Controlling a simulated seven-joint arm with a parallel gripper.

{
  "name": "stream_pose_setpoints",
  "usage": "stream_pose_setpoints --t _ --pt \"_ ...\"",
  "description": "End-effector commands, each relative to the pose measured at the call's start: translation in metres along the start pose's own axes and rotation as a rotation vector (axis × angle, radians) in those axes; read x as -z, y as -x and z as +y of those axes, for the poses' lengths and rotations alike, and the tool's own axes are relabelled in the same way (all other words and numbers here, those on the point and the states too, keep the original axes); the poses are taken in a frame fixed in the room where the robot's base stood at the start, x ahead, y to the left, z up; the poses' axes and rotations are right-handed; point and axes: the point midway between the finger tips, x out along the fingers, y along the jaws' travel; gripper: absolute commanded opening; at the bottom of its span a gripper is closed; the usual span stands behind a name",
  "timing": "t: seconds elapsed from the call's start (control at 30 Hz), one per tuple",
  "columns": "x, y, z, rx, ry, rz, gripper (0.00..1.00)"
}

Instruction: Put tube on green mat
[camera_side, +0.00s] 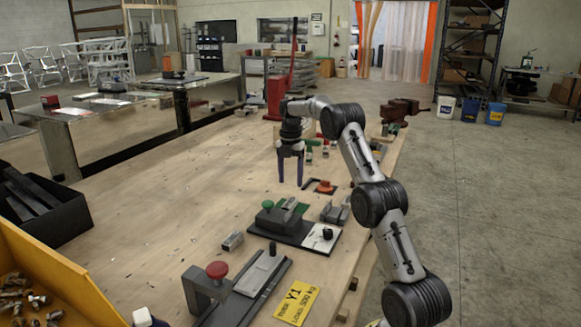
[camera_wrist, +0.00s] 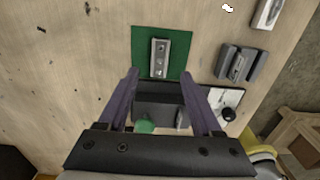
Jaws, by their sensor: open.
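A green mat (camera_side: 301,207) lies behind a dark fixture with a green knob (camera_side: 267,204). In the wrist view the mat (camera_wrist: 140,38) carries a silver piece of tube (camera_wrist: 160,57) with holes along its top; it lies lengthwise within the mat's edges. Another short silver piece (camera_side: 232,241) lies on bare wood to the left of the fixture; I cannot tell which one the task names.
A grey block (camera_wrist: 237,63) and a white plate with a black knob (camera_side: 325,234) stand to the right. A red-knobbed clamp (camera_side: 217,271) and a yellow sign (camera_side: 296,303) are in front. An orange part (camera_side: 325,187) lies behind. The table's left side is mostly clear.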

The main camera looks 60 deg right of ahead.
Motion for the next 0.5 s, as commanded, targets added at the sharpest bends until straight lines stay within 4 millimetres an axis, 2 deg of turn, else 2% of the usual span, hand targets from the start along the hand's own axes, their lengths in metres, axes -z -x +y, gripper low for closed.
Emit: stream_pose_setpoints --t 0.1,0.37,0.47,0.5 --pt "-0.001 0.021 0.001 -0.002 0.0 -0.002 0.66" --pt "0.003 0.046 0.001 -0.003 -0.006 -0.003 0.66" --pt "0.02 0.061 0.003 -0.016 -0.05 -0.013 0.66" --pt "0.032 0.07 0.004 -0.025 -0.08 -0.019 0.66"
